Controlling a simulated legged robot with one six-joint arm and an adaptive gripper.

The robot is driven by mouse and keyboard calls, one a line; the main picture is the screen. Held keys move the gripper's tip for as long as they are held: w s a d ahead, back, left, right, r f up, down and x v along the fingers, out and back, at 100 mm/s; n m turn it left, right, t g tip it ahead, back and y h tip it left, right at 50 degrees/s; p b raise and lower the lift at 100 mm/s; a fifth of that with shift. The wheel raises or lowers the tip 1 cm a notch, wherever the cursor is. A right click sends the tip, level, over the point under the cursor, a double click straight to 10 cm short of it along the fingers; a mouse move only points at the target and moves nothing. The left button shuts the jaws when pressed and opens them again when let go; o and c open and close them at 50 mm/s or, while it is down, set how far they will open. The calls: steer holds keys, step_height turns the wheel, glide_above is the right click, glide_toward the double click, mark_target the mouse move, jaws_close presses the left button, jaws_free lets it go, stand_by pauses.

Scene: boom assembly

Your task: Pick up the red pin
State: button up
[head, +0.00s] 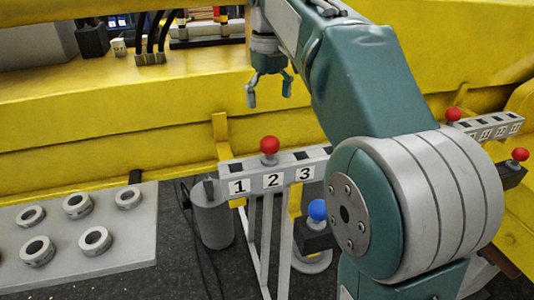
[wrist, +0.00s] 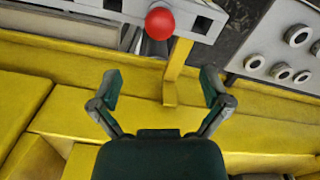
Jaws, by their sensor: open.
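A red pin (head: 269,146) with a round ball head stands upright at the slot marked 2 on a grey rack (head: 250,182) labelled 1, 2, 3. In the wrist view the red pin's ball (wrist: 160,23) shows at the top middle, beyond the fingertips and between their lines. My gripper (head: 270,92) is above the rack, pointing down, open and empty. In the wrist view my gripper (wrist: 160,87) has its two fingers spread wide, apart from the pin. Two more red-headed pins, one upper (head: 453,115) and one lower (head: 520,154), show at the right.
A blue-headed pin (head: 317,209) stands on a dark block below the rack. A grey plate (head: 140,240) with several metal rings lies at the left. A grey cylinder (head: 212,222) stands beside the rack. The yellow boom (head: 150,115) spans behind.

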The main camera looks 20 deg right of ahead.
mark_target(269, 137)
step_height(269, 137, down, 5)
steer(key=shift+d+r, duration=0.1)
steer(key=shift+a+f, duration=0.2)
steer(key=shift+f, duration=0.4)
step_height(269, 137, down, 4)
steer(key=shift+d+f, duration=0.15)
steer(key=shift+f, duration=0.1)
steer(key=shift+s, duration=0.1)
jaws_close()
